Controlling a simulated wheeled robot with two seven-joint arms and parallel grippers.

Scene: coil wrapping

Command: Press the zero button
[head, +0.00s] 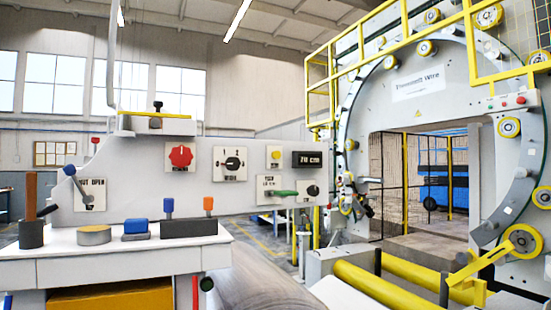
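A small yellow button (276,154) sits on a white plate on the grey control panel (130,170). The lettering under the button is too small to read, so I cannot confirm that it is the zero button. Just right of it is a black display (306,159) that appears to read 20 cm. Nothing covers the button. Neither of my grippers shows in the head view.
Left of the button are a red knob (181,155) and a black rotary switch (232,163). Below it are a green-handled lever (284,193) and a black knob (313,190). A white bench (110,250) with small tools stands front left. A large wrapping ring (355,110) stands right.

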